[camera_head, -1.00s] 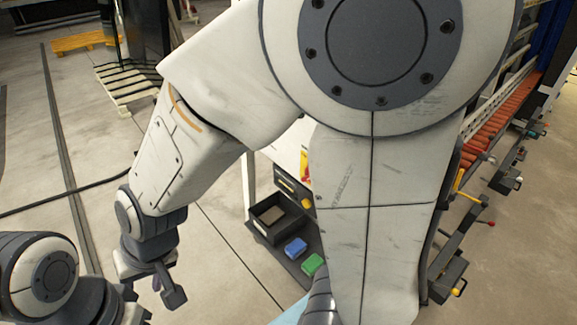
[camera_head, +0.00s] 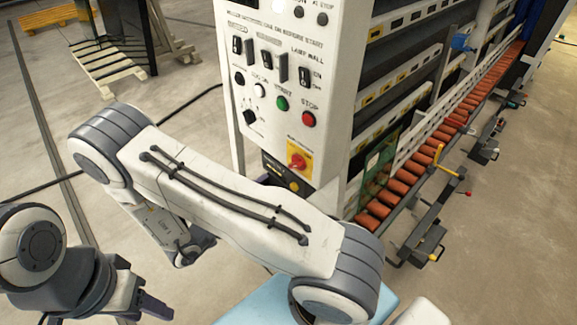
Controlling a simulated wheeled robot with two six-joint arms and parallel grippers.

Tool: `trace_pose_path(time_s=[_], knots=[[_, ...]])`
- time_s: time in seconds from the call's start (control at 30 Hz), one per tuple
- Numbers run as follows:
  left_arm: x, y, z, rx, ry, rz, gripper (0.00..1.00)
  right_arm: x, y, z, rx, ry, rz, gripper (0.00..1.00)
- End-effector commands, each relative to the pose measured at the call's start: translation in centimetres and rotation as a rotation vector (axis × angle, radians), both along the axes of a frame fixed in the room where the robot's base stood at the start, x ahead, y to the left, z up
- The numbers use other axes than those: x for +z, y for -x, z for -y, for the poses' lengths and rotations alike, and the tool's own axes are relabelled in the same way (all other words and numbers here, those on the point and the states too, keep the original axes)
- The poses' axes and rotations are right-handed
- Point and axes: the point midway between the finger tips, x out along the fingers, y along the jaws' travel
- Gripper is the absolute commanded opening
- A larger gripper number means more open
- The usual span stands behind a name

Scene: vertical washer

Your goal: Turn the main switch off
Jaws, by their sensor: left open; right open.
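The main switch, a red rotary knob on a yellow plate (camera_head: 298,160), sits low on the front of the white control panel (camera_head: 335,85). The exact position of its knob is too small to tell. My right arm crosses the picture below the panel. My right gripper (camera_head: 196,246) is partly hidden beneath that arm, left of and lower than the switch, apart from it and empty as far as I see. My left gripper (camera_head: 147,306) is at the bottom left, open and empty, far from the panel.
Above the switch are a red stop button (camera_head: 308,119), a green start button (camera_head: 282,103) and several black switches. A conveyor with orange rollers (camera_head: 425,165) runs back on the right. A wooden pallet (camera_head: 110,75) lies at the back left. Open floor lies to the left.

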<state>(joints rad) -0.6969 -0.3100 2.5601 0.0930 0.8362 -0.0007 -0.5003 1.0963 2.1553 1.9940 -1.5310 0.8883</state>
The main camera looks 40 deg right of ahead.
Motion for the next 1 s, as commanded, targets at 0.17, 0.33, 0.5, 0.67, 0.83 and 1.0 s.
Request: trace_pose_path(time_s=[0.17, 0.33, 0.5, 0.67, 0.83, 1.0], knots=[[2.0, 0.0, 0.0, -0.003, 0.0, 0.0, 0.5, 0.5, -0.1, 3.5, -0.006, -0.001, -0.006, 0.45], [3.4, 0.0, 0.0, -0.005, 0.0, 0.0, 0.5, 0.4, -0.3, 6.5, -0.005, -0.003, -0.006, 0.45], [4.2, 0.0, 0.0, -0.007, 0.0, 0.001, 0.5, 0.2, -0.6, 8.4, 0.0, -0.004, -0.004, 0.45], [4.4, 0.0, 0.0, -0.008, 0.0, 0.001, 0.5, 0.0, -0.7, 9.1, 0.002, -0.005, -0.003, 0.45], [4.3, 0.0, 0.0, -0.008, 0.0, 0.001, 0.5, 0.0, -0.8, 9.1, 0.004, -0.005, -0.002, 0.45], [4.3, 0.0, 0.0, -0.008, 0.0, 0.001, 0.5, 0.0, -0.8, 9.1, 0.004, -0.005, -0.002, 0.03]])
